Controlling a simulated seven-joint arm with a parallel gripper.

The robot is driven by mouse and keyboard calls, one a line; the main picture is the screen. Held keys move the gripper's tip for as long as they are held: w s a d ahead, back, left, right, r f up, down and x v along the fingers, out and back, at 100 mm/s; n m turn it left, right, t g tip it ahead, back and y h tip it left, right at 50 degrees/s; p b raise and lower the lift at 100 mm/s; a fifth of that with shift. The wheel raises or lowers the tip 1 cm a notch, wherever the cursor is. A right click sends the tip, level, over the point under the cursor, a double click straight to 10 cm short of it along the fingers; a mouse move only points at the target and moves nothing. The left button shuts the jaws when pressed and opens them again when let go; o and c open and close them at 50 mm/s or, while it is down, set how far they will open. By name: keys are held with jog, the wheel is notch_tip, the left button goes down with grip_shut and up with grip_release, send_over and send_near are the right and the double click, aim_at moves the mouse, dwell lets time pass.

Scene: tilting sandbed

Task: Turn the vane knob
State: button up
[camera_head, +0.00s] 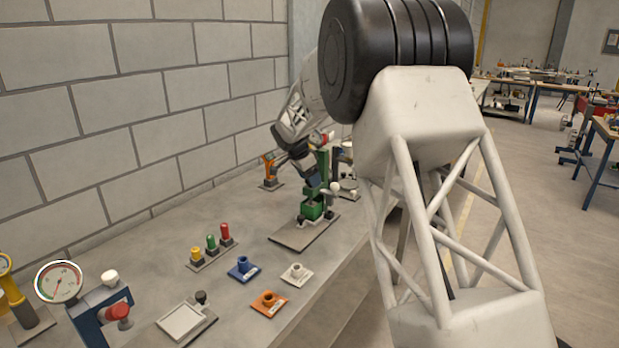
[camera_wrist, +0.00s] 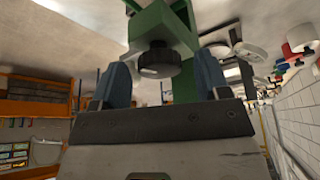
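A black ribbed round knob (camera_wrist: 157,59), likely the vane knob, is on a green stand (camera_wrist: 166,24) in the wrist view. The green stand also shows on the bench in the head view (camera_head: 312,211), with my arm reaching to it from behind. My gripper (camera_wrist: 163,80) is open, with its two blue-grey fingers apart, one on each side of the knob's line. I see no contact between fingers and knob, and how deep the knob sits between them is hard to tell. In the head view my gripper (camera_head: 308,172) is small and partly hidden by the green stand.
On the grey bench (camera_head: 228,298) stand yellow, green and red posts (camera_head: 211,243), blue (camera_head: 243,269), white (camera_head: 297,275) and orange (camera_head: 268,303) plates, and a white panel (camera_head: 182,322). A gauge (camera_head: 60,282) stands front left. An orange device (camera_head: 270,170) stands behind. A block wall (camera_head: 140,110) borders the bench.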

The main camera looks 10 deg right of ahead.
jog(key=w+v, duration=0.1)
jog(key=v, duration=0.6)
jog(key=shift+s+r, duration=0.4)
jog(key=shift+s, duration=0.15)
jog(key=shift+a, duration=0.15)
dwell(0.4)
jog(key=s+d+r+n+y, duration=0.1)
jog(key=s+r+n, duration=0.3)
jog(key=s, duration=1.2)
jog(key=s+d+r+n+y, duration=0.1)
jog(key=s+r+n, duration=0.2)
jog(key=s, duration=1.2)
jog(key=s+f+n+y, duration=0.1)
jog(key=s+f+n, duration=0.2)
jog(key=s, duration=1.2)
jog(key=s+f+n+t+y, duration=0.1)
jog(key=s+f+n, duration=0.3)
jog(key=s, duration=1.1)
jog(key=shift+x, duration=0.75)
